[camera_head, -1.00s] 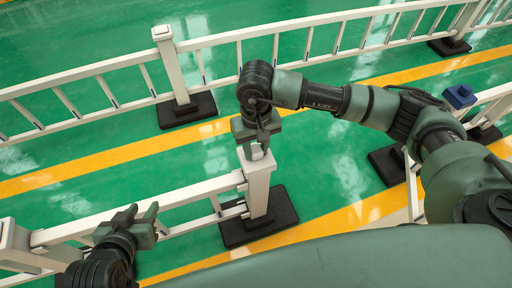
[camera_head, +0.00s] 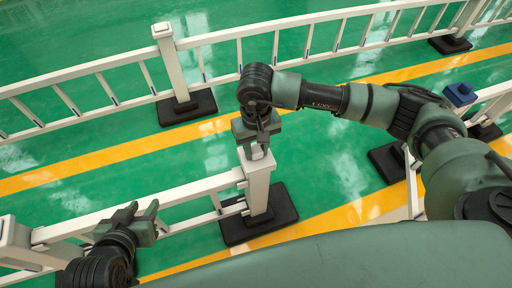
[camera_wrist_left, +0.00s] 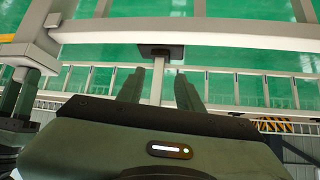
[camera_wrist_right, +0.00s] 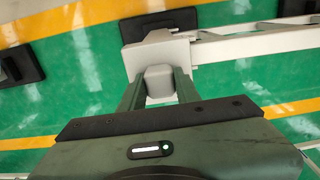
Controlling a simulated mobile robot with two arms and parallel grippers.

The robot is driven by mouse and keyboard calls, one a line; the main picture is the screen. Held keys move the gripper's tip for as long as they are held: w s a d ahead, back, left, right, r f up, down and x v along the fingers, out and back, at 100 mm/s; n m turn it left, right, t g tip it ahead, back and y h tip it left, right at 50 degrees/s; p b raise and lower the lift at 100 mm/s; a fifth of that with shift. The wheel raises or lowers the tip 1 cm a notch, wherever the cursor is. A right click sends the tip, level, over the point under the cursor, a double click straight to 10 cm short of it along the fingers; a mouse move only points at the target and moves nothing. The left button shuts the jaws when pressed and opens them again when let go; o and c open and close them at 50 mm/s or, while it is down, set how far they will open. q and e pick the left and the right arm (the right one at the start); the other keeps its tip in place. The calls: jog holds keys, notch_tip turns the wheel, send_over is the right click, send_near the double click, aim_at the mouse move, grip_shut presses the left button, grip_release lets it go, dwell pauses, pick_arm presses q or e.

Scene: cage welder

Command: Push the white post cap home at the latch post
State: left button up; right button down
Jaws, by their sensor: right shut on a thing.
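The latch post (camera_head: 257,190) is a white square post on a dark base, standing in the middle of the head view. My right gripper (camera_head: 257,150) is directly over its top, pointing down. In the right wrist view the right gripper (camera_wrist_right: 160,80) is shut on the white post cap (camera_wrist_right: 160,86), whose rounded pale end shows between the fingers. The cap is at the post top (camera_wrist_right: 152,55); how deep it sits I cannot tell. In the head view the cap is mostly hidden by the fingers. My left gripper (camera_head: 138,216) is open and empty above the near fence rail.
A near white fence rail (camera_head: 190,192) runs left from the latch post. A far white fence (camera_head: 165,60) crosses the back. A blue block (camera_head: 461,94) sits on a post at right. Green floor with yellow stripes lies open between the fences.

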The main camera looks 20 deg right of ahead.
jog(key=shift+f, duration=0.1)
jog(key=shift+f, duration=0.15)
jog(key=c, duration=0.9)
grip_release()
jog(key=shift+c, duration=0.2)
